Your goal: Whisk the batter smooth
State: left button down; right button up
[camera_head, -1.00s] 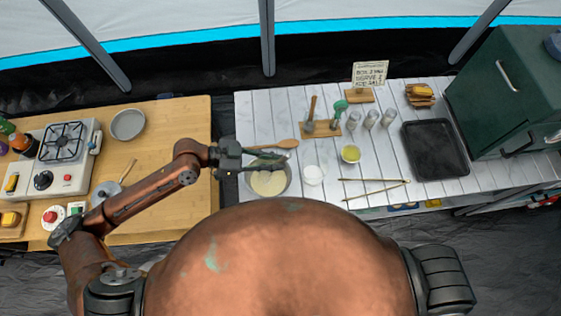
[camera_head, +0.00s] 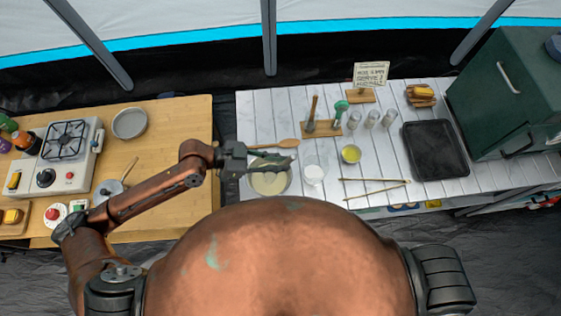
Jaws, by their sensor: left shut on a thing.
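A grey mixing bowl (camera_head: 290,182) with pale cream batter (camera_head: 268,184) stands near the front left of the white plank table. My left gripper (camera_head: 284,158) is above the bowl's far side, and its dark fingers hide part of the rim. It is shut on a thin thing, apparently the whisk; the gripper hides most of it, and I cannot tell whether it touches the batter. My right gripper is not in view.
A wooden spoon (camera_head: 285,144) lies behind the bowl. A white cup (camera_head: 314,175), a yellow-filled bowl (camera_head: 351,154), chopsticks (camera_head: 377,193) and a black tray (camera_head: 435,149) are to the right. A gap separates the wooden counter (camera_head: 180,120) from this table.

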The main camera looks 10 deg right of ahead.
pick_arm(q)
jog(key=shift+r, duration=0.15)
jog(key=shift+d+r+p, duration=0.6)
jog(key=shift+r+p, duration=0.6)
jog(key=shift+r, duration=0.15)
jog(key=shift+d+r+p, duration=0.6)
jog(key=shift+r+p, duration=0.55)
jog(key=shift+r, duration=0.25)
jog(key=shift+d+r+p, duration=0.6)
jog(key=shift+r+p, duration=0.6)
jog(key=shift+r, duration=0.15)
jog(key=shift+r+p, duration=1.8)
jog(key=shift+r, duration=0.75)
jog(key=shift+f, duration=0.1)
